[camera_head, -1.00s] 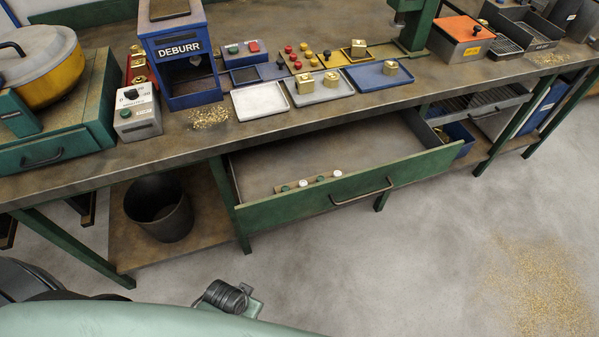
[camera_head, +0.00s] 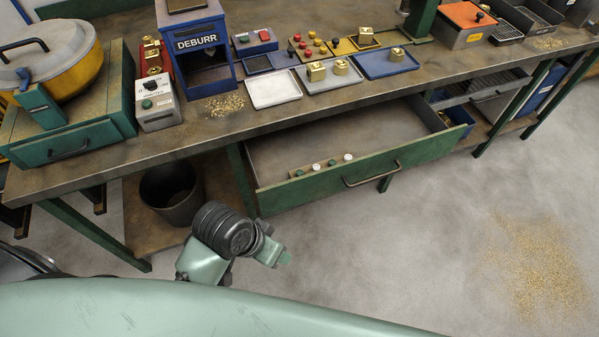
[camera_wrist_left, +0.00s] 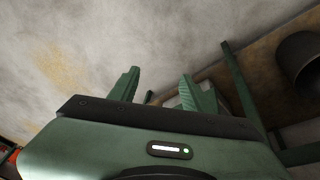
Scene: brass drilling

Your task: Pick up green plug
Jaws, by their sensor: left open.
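The open green drawer (camera_head: 372,172) holds a small strip with green and white plugs near its front wall. One green plug (camera_head: 299,173) is at the strip's left end. Another green plug (camera_head: 332,162) sits between two white ones. In the left wrist view my left gripper (camera_wrist_left: 160,84) is open, with its two green fingers apart and nothing between them. A dark and green part of my arm (camera_head: 228,238) shows below and left of the drawer in the head view; the fingers are not clear there. My right gripper is not in view.
A black bin (camera_head: 172,194) stands on the lower shelf left of the drawer; it also shows in the wrist view (camera_wrist_left: 304,62). The bench top (camera_head: 215,123) overhangs the drawer's back. The floor in front is clear except for brass chips (camera_head: 535,270).

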